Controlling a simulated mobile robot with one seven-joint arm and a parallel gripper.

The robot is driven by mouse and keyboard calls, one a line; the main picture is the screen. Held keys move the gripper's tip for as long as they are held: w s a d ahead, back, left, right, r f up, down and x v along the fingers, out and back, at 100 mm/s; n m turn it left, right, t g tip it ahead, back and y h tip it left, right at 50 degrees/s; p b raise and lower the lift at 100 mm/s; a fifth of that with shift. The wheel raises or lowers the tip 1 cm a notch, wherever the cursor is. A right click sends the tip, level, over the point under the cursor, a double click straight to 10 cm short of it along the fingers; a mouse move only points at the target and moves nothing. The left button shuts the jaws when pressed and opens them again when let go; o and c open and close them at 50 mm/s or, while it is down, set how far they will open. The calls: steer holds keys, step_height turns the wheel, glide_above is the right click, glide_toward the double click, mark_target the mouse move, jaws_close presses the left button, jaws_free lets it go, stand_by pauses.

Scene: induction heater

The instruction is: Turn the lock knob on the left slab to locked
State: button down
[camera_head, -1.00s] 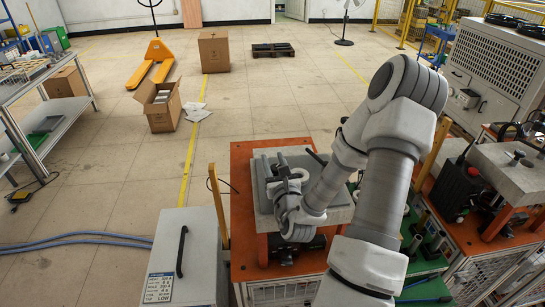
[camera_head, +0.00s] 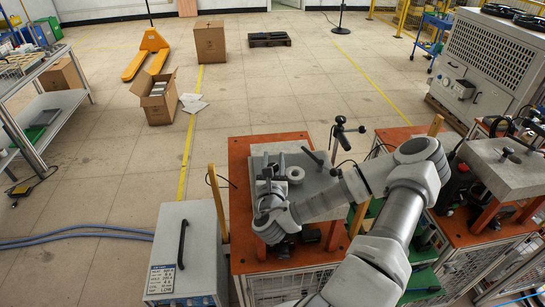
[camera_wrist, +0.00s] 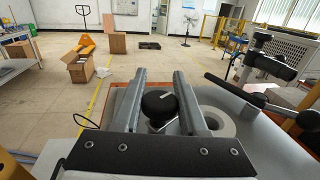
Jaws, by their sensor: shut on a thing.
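The left slab (camera_head: 312,187) is a thick grey block on an orange-topped bench. It carries a white ring (camera_head: 296,174) and a dark lever handle. My gripper (camera_head: 268,176) is over the slab's left part. In the wrist view, the lock knob (camera_wrist: 158,103) is a round black cap with a pale mark on a metal base. The two fingers of my gripper (camera_wrist: 160,88) stand on either side of it and are shut on it. The white ring (camera_wrist: 215,122) is just right of the right finger. The knob is hard to make out in the head view.
A dark clamp-like fitting with a lever (camera_wrist: 265,60) rises at the right of the slab. A second grey slab (camera_head: 500,172) stands on the right bench. A grey control box (camera_head: 186,250) with a black handle is left of the bench. The floor beyond is mostly clear.

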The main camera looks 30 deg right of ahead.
steer(key=shift+m+g+h, duration=0.4)
steer(key=shift+h, duration=0.1)
steer(key=shift+s+d+f+m+g+h, duration=0.1)
steer(key=shift+m+g+h, duration=0.35)
steer(key=shift+s+d+m+g+h, duration=0.1)
steer(key=shift+m+g+h, duration=0.35)
steer(key=shift+s+d+m+g+h, duration=0.1)
steer(key=shift+m+g+h, duration=0.4)
steer(key=shift+g, duration=0.1)
steer(key=shift+s+d+m+g+h, duration=0.1)
steer(key=shift+m+g+h, duration=0.2)
steer(key=shift+g, duration=0.2)
steer(key=c, duration=0.5)
jaws_free()
